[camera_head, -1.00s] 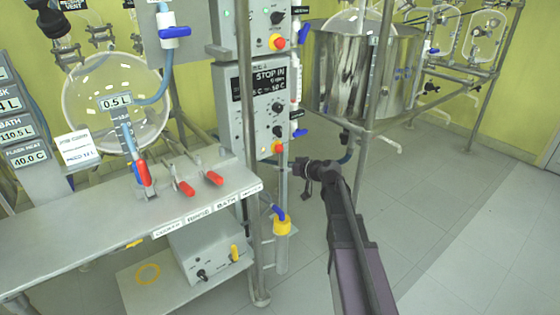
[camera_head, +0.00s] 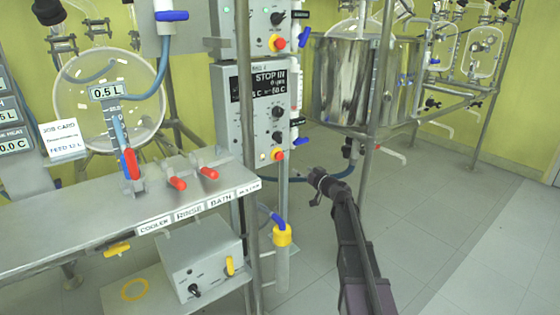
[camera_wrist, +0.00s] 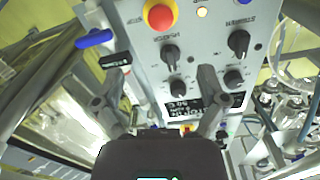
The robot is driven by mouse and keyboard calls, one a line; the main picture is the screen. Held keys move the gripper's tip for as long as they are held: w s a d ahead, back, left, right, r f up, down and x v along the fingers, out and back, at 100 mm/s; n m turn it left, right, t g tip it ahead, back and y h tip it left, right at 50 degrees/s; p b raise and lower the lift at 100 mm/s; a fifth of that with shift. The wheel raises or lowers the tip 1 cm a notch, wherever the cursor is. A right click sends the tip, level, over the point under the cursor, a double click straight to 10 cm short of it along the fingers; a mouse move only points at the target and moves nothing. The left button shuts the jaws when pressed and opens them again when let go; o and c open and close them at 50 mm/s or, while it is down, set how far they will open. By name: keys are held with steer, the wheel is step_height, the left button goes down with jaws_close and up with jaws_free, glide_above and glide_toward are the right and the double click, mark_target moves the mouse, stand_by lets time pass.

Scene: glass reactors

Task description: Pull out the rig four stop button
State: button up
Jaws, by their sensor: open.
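Two red stop buttons on yellow collars show in the head view, one on the upper grey control box (camera_head: 277,42) and one at the bottom of the lower box, the lower stop button (camera_head: 278,155). The lower box (camera_head: 240,130) has a dark "STOP IN" display and a small rig label too blurred to read surely. My gripper (camera_head: 318,182) is right of and below the lower button, apart from it. In the wrist view, the panel appears upside down with a red button (camera_wrist: 160,14) at the top, beyond the open, empty fingers of my gripper (camera_wrist: 152,82).
A steel bench (camera_head: 130,215) with red-handled valves is at left. A metal post (camera_head: 245,110) stands before the boxes. A capped tube (camera_head: 282,255) with a yellow collar is below. A steel vessel (camera_head: 345,85) stands behind right. Floor at right is clear.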

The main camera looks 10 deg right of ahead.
mark_target(281, 157)
steer(key=x, duration=1.3)
steer(key=shift+w+a, duration=0.3)
jaws_close()
steer(key=shift+s+d, duration=0.25)
steer(key=shift+s, duration=0.25)
jaws_free()
steer(key=shift+s, duration=0.1)
stand_by(0.3)
